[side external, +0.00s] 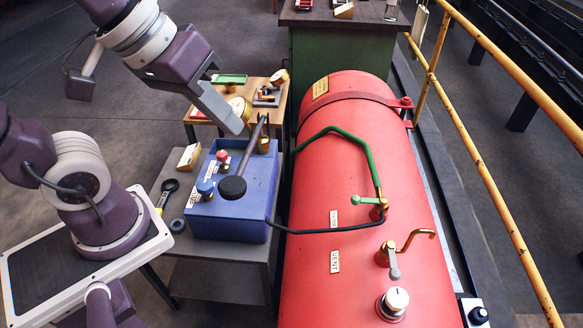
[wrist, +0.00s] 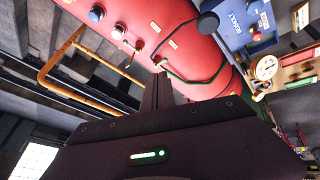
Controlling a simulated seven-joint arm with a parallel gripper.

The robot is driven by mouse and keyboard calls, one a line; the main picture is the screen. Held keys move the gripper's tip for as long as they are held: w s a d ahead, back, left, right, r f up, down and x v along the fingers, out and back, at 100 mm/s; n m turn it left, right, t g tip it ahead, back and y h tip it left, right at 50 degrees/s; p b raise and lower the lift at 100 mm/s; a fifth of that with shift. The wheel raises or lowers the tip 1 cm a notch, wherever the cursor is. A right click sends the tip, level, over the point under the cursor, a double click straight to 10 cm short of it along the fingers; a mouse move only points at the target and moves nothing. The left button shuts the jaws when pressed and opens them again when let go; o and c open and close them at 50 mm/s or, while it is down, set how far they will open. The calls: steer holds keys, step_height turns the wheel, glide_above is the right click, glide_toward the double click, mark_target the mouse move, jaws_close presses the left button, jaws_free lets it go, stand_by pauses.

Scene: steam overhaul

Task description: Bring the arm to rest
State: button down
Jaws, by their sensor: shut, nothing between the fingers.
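My gripper (side external: 236,126) is at the upper left of the side view, its grey fingers closed together and pointing down to the right. It appears above the blue pump box (side external: 262,190) and near its black-knobbed lever (side external: 233,187); the exact gap cannot be told. In the wrist view the closed fingers (wrist: 158,92) stand up in front of the red boiler (wrist: 150,22), with nothing seen between them. The red boiler (side external: 340,285) lies to the right of the box in the side view.
A grey bench (side external: 215,280) carries the box, a black wrench (side external: 167,193) and a small wooden block (side external: 189,157). A brass gauge (wrist: 266,67) stands behind. A green pipe (side external: 345,134) and valves project from the boiler. A yellow railing (side external: 480,170) runs along the right.

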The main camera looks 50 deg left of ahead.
steer(key=s+a+m+y, duration=0.1)
steer(key=s+a+m, duration=0.1)
steer(key=s+a, duration=0.2)
steer(key=shift+s+a+f+m, duration=0.2)
steer(key=shift+s+m, duration=0.2)
steer(key=shift+s, duration=0.15)
steer(key=shift+r, duration=0.1)
